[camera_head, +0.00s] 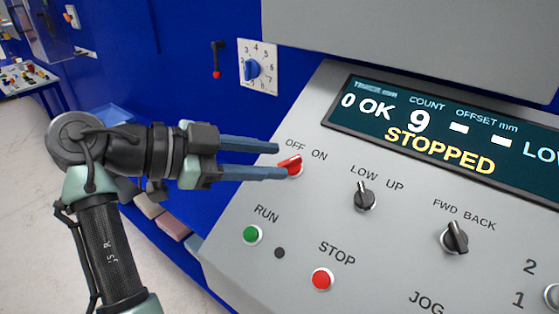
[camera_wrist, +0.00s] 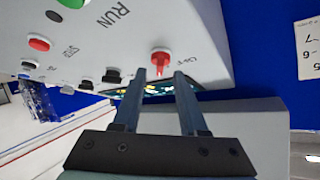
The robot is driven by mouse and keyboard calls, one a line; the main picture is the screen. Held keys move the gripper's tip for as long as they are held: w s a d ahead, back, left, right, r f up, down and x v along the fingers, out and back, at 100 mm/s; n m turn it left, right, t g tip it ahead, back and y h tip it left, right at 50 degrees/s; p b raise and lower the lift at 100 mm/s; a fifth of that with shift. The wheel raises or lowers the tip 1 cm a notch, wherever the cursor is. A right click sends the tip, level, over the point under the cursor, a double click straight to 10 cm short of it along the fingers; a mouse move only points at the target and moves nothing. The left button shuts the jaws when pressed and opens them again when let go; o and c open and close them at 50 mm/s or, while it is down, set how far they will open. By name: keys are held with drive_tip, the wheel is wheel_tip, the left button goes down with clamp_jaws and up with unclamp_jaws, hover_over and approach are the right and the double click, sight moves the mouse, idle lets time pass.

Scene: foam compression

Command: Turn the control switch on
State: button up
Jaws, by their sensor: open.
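The control switch (camera_head: 291,163) is a small red knob under the words OFF and ON on the grey sloped panel. In the head view its handle lies aslant; I cannot tell surely which word it points to. My gripper (camera_head: 281,160) reaches in from the left, its two long blue-grey fingers apart and empty. The fingertips are at the knob, one on its upper side and one on its lower side in the head view. In the wrist view the red knob (camera_wrist: 160,60) shows between and just beyond the open fingertips (camera_wrist: 159,73). Contact is not clear.
The panel also has a green RUN button (camera_head: 252,234), a red STOP button (camera_head: 321,279), a LOW/UP knob (camera_head: 364,197) and a FWD/BACK knob (camera_head: 454,237). The display (camera_head: 440,135) reads STOPPED. A blue dial (camera_head: 252,68) is on the blue wall behind.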

drive_tip(key=v, duration=1)
drive_tip(key=shift+b, duration=0.35)
drive_tip(key=w+d+r+n+t+y+p, duration=0.4)
drive_tip(key=w+d+r+n+t+y, duration=0.2)
drive_tip(key=w+d+r+n+t, duration=0.4)
drive_tip(key=s+d+r+n+t+y+p, duration=0.1)
drive_tip(key=s+r+n+t+y+p, duration=0.2)
drive_tip(key=s+r+n+t+y, duration=0.3)
drive_tip(key=s+r+n+t, duration=0.1)
drive_tip(key=s+r+t, duration=0.4)
drive_tip(key=s+r, duration=0.8)
wheel_tip(320, 180, up, 3)
drive_tip(key=shift+s+d+f+p, duration=0.15)
drive_tip(key=shift+s+d+p, duration=0.1)
drive_tip(key=shift+p, duration=0.1)
drive_tip(key=shift+w, duration=0.1)
